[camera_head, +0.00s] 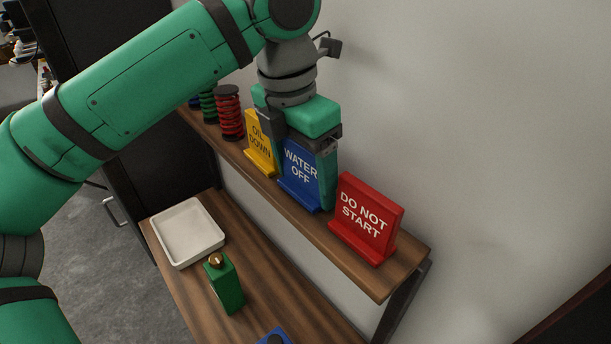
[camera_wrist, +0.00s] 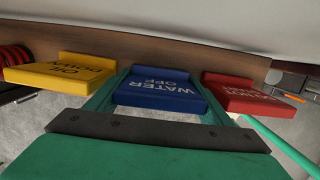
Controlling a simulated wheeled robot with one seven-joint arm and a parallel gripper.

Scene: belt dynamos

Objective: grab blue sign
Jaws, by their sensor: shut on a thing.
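The blue sign (camera_head: 300,172), lettered "WATER OFF", stands on the wooden shelf (camera_head: 300,217) between a yellow sign and a red sign. My gripper (camera_head: 307,165) has come down over it from above, with one finger at each side edge. It is shut on the blue sign. In the wrist view the blue sign (camera_wrist: 158,88) lies between the two green fingers. Its base appears to rest on the shelf. The upper part of the sign is partly hidden by my gripper in the head view.
A yellow "OIL DOWN" sign (camera_head: 259,142) stands close on the left, a red "DO NOT START" sign (camera_head: 366,215) on the right. Red (camera_head: 229,112) and green (camera_head: 208,105) coils stand farther left. A white tray (camera_head: 186,232) and green block (camera_head: 224,284) sit on the lower bench.

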